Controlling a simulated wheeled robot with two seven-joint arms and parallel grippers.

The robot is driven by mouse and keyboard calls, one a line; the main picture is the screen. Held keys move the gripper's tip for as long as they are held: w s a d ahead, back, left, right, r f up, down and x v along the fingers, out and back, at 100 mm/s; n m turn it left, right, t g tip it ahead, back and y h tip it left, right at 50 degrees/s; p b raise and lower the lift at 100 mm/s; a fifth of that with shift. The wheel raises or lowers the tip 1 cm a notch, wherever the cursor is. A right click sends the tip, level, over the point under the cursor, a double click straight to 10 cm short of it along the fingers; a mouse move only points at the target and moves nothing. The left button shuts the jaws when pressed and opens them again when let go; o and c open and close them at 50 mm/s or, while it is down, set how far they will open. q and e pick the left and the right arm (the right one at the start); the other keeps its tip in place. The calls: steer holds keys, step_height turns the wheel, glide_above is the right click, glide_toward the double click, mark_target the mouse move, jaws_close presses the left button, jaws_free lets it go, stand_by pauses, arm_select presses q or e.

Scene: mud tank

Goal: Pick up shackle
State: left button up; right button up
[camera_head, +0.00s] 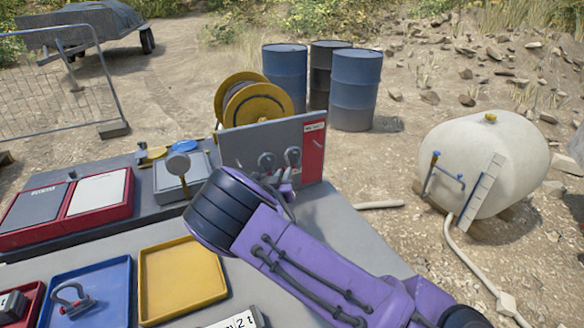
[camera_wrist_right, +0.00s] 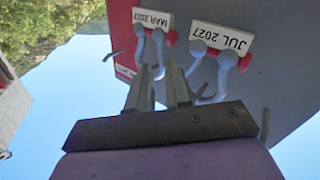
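Grey shackles hang on an upright grey panel at the back of the bench; two show in the head view, a left one (camera_head: 266,161) and a right one (camera_head: 293,155). The right wrist view, upside down, shows a shackle by a MAR 2027 tag (camera_wrist_right: 158,42) and another by a JUL 2027 tag (camera_wrist_right: 228,62). My right gripper (camera_wrist_right: 158,72) points at the panel, fingers apart, tips just short of or beside the MAR 2027 shackle; contact is unclear. My left gripper is out of view.
The blue tray (camera_head: 112,268) and yellow tray (camera_head: 183,280) lie at the bench front. A red case (camera_head: 70,232) and a grey gauge box (camera_head: 180,182) stand behind. A yellow reel (camera_head: 258,102) stands behind the panel (camera_head: 250,140).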

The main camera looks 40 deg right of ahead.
mark_target(286, 160)
steer(key=b+x, duration=0.2)
steer(key=x, duration=0.2)
steer(key=shift+w+r, duration=0.1)
steer(key=shift+w, duration=0.2)
steer(key=shift+w+d+r, duration=0.2)
steer(key=shift+w+d, duration=0.05)
steer(key=shift+d, duration=0.1)
steer(key=shift+r, duration=0.1)
jaws_close()
steer(key=shift+r, duration=0.2)
steer(key=shift+s+a+r+p, duration=0.1)
steer(key=shift+s+r+p, duration=0.15)
steer(key=shift+r+p, duration=0.65)
steer(key=s+a+p, duration=0.2)
steer(key=s+p, duration=0.1)
steer(key=s, duration=0.5)
steer(key=s+a+p, duration=0.3)
steer(key=s+p, duration=0.1)
steer(key=s, duration=0.4)
steer(key=shift+s+a+f+p, duration=0.15)
steer(key=shift+s+f+p, duration=0.15)
steer(key=shift+s+f, duration=0.1)
